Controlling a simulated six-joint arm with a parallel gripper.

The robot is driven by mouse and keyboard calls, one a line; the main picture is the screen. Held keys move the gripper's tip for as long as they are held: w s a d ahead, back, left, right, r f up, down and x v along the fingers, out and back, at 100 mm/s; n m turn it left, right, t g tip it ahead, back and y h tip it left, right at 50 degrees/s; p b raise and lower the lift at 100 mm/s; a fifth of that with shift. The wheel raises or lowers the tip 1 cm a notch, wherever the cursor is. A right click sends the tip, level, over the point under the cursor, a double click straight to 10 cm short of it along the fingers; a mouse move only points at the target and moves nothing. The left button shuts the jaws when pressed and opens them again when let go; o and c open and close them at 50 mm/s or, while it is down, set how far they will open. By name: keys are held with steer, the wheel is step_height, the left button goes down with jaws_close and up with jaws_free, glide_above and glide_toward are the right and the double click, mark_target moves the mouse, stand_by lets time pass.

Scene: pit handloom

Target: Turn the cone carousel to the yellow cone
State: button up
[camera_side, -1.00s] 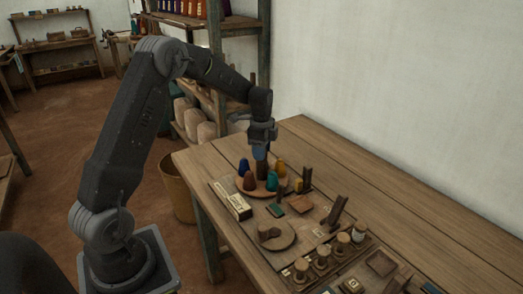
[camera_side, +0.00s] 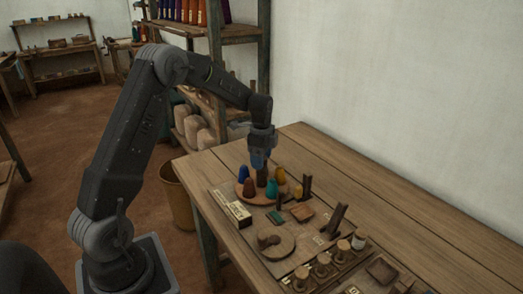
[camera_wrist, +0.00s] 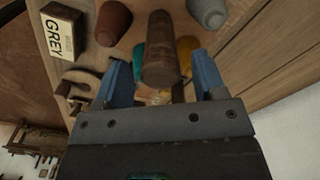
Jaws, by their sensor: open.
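The cone carousel (camera_side: 240,190) is a round wooden disc on the table with several coloured cones around a dark centre post (camera_side: 262,176). The yellow cone (camera_side: 280,175) stands at its right rear, the teal cone (camera_side: 271,188) at front right, the red-brown cone (camera_side: 249,187) at front left and the blue cone (camera_side: 243,173) at the back left. My gripper (camera_side: 259,163) points down over the post, open. In the wrist view its blue fingers stand either side of the wooden post (camera_wrist: 162,45); contact cannot be told. The yellow cone (camera_wrist: 187,47) is partly hidden there.
A box labelled GREY (camera_wrist: 62,32) lies beside the carousel. A grey cone (camera_wrist: 207,12) shows in the wrist view. Dark uprights (camera_side: 306,186), a round wooden piece (camera_side: 270,243) and several jars (camera_side: 322,264) stand nearby. The table's right rear is clear.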

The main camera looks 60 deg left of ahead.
step_height(320, 180, up, 14)
stand_by(0.4)
steer(key=shift+f, duration=0.1)
